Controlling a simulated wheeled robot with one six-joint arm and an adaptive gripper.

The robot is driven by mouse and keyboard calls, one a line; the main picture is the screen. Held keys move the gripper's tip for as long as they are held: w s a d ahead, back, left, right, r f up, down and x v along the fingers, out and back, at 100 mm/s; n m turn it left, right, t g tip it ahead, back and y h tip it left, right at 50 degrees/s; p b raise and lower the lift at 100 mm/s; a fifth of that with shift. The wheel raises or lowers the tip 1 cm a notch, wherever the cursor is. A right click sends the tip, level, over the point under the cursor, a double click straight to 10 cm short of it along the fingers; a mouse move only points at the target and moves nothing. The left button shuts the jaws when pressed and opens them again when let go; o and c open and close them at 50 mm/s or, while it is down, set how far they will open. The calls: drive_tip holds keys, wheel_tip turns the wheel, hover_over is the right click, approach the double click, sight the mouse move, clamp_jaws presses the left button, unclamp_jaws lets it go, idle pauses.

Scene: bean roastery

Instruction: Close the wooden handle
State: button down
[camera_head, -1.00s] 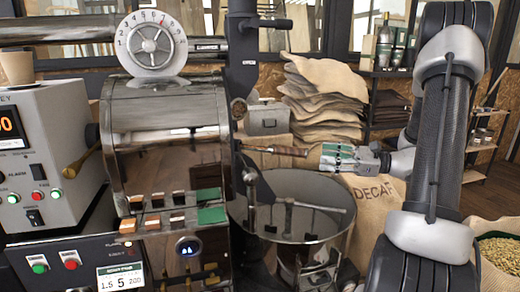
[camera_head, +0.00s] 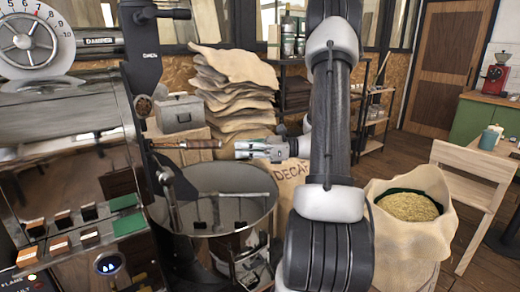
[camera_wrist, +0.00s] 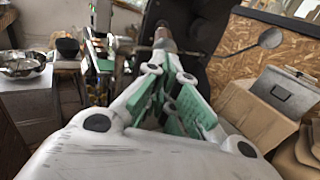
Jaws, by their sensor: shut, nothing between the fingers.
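The wooden handle (camera_head: 202,144) is a brown grip on a metal rod. It sticks out to the right from the roaster's front, above the round cooling bin (camera_head: 232,182). My gripper (camera_head: 240,149) is just right of the handle's free end, at about its height, pointing left towards it. A small gap seems to lie between them. In the wrist view my gripper's fingers (camera_wrist: 168,82) with green pads are closed together and empty. The handle (camera_wrist: 165,40) shows end-on just beyond them, partly hidden; contact there cannot be told.
The roaster body (camera_head: 70,170) fills the left. A grey metal box (camera_head: 180,113) on a carton and stacked sacks (camera_head: 232,85) stand behind. An open sack of beans (camera_head: 408,210) and a wooden chair (camera_head: 470,170) are at the right. Floor shows between them.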

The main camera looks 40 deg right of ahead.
sight(188, 149)
drive_tip(key=shift+x, duration=1.8)
drive_tip(key=x, duration=1.1)
drive_tip(key=shift+a, duration=0.1)
drive_tip(key=shift+r, duration=0.1)
